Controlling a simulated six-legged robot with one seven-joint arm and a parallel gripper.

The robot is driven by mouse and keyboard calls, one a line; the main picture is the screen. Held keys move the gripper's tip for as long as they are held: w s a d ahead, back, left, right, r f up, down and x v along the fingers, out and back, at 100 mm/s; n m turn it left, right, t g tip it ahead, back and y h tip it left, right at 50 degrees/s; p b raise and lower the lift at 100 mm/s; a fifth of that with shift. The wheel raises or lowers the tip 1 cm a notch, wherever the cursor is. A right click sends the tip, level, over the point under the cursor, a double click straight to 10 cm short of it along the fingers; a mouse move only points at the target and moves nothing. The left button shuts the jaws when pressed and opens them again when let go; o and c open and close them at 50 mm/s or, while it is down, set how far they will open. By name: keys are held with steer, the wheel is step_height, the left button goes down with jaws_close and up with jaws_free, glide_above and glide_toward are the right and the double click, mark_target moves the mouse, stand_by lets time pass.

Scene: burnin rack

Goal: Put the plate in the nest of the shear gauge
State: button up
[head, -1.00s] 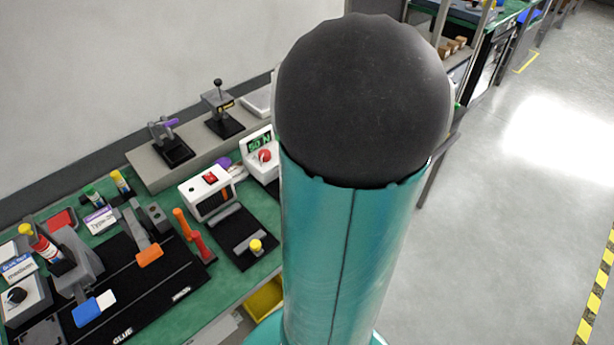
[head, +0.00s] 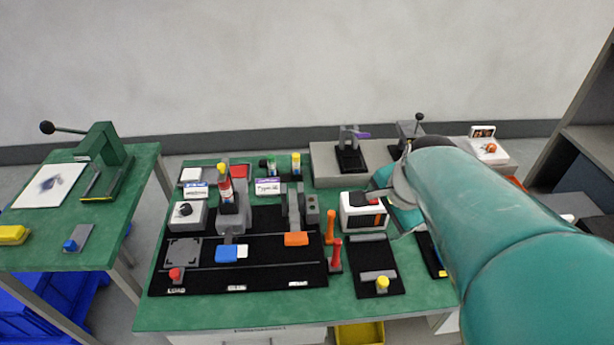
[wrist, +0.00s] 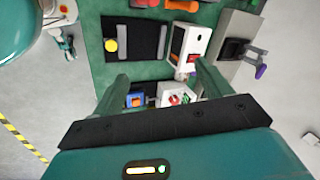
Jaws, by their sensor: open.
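My gripper (wrist: 160,75) is open, with its two green fingers apart and nothing seen between their tips. In the head view it is largely hidden behind my arm, above the right part of the green bench. A white device with a small display and a red knob (head: 490,147) stands at the back right; it may be the shear gauge. A white unit with red and green marks (wrist: 178,97) and a blue block with an orange centre (wrist: 136,99) lie below the fingers in the wrist view. I cannot single out the plate or see the nest clearly.
A white box with a red switch (head: 362,212) stands beside the gripper. A black mat with a yellow knob (head: 382,284) is in front. A grey bench (head: 325,168) carries lever tools behind. Orange and red upright handles (head: 333,245) stand further left. A second green table (head: 60,215) is at left.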

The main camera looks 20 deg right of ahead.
steer(key=s+a+r+n, duration=0.2)
steer(key=a+n, duration=0.4)
steer(key=n, duration=0.2)
steer(key=s+a+r+n+t, duration=0.1)
steer(key=s+a+r+n, duration=0.1)
steer(key=a+n, duration=0.4)
steer(key=shift+s+a+r+n+y, duration=0.3)
steer(key=shift+s+a+r+n, duration=0.1)
steer(key=shift+n, duration=0.7)
steer(key=shift+d, duration=0.15)
